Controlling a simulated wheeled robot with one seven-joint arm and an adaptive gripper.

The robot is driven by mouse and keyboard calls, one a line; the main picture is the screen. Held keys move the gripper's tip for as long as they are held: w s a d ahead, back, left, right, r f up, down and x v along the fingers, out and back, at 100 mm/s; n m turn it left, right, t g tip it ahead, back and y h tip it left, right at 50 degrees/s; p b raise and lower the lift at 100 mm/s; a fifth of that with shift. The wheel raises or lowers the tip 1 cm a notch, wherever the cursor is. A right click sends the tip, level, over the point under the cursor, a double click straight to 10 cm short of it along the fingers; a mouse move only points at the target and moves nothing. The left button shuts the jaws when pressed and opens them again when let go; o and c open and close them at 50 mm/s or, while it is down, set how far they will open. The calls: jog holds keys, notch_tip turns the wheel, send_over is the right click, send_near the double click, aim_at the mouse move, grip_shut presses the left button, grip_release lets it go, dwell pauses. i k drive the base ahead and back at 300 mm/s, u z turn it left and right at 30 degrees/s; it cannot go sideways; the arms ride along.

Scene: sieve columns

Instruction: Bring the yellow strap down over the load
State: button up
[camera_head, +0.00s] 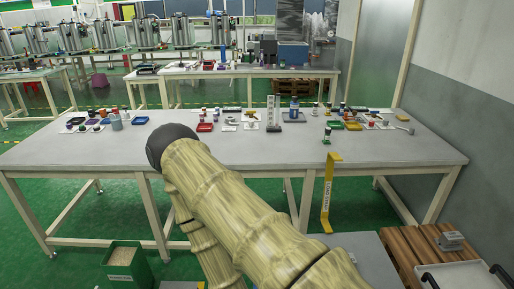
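A yellow strap (327,197) with dark lettering stands out in front of the long table's front edge, right of centre. I cannot tell which thing is the load. My arm, in a pale ribbed cover, crosses the lower middle of the view. My gripper does not show.
The long grey table (250,152) carries small bottles, trays and parts along its back. A wooden slatted stand (415,246) with a grey metal piece (450,241) and a white tray (470,276) are at lower right. A green bin (124,268) stands at lower left.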

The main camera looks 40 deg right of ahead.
aim_at(332, 157)
jog(key=i, duration=1.6)
jog(key=z, duration=1.25)
jog(key=i, duration=0.75)
jog(key=z, duration=0.9)
